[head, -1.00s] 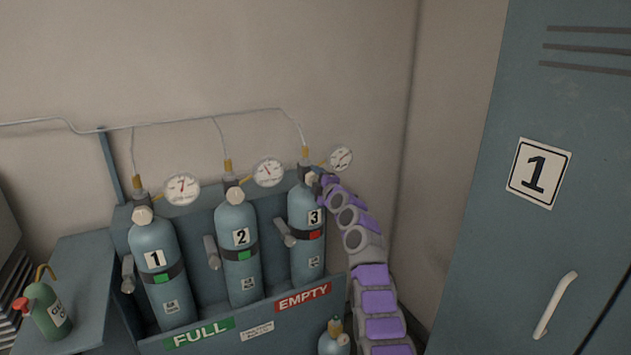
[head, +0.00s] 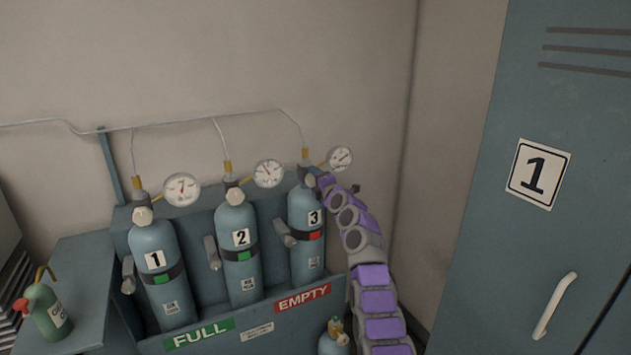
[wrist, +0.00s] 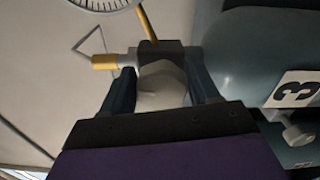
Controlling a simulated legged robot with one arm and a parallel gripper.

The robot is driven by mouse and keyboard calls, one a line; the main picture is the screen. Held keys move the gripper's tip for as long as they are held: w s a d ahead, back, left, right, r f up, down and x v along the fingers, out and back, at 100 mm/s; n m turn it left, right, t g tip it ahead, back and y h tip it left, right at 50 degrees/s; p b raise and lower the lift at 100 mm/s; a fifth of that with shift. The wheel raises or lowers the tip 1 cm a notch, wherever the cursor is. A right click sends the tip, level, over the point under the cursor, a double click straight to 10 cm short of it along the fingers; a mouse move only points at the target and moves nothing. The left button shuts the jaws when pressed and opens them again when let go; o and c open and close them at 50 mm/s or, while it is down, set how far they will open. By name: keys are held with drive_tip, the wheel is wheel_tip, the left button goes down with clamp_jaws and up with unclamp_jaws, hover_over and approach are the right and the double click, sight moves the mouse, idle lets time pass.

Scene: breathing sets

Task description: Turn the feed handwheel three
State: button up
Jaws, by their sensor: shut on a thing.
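Cylinder 3 (head: 306,255) stands at the right of the rack, with a red tag on its strap. Its pale handwheel (wrist: 162,84) sits at the cylinder's top and shows between my fingers in the wrist view. My gripper (head: 313,176) is shut on this handwheel; in the head view my arm hides most of it. In the wrist view a finger lies on either side of the wheel. A dark valve block and brass fitting (wrist: 105,62) are just beyond it. Gauge 3 (head: 341,159) is to the upper right in the head view.
Cylinders 1 (head: 160,280) and 2 (head: 238,250) stand to the left, with green tags. The rack front carries FULL (head: 199,334) and EMPTY (head: 303,298) signs. A small cylinder (head: 333,342) stands in front. A locker marked 1 (head: 520,250) is at right.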

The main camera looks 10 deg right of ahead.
drive_tip(key=shift+f+n, duration=0.45)
drive_tip(key=shift+n, duration=0.45)
drive_tip(key=o, duration=0.9)
drive_tip(key=shift+w, duration=0.1)
drive_tip(key=shift+o, duration=0.3)
drive_tip(key=shift+w+r, duration=0.1)
drive_tip(key=shift+r, duration=0.05)
drive_tip(key=shift+r, duration=0.15)
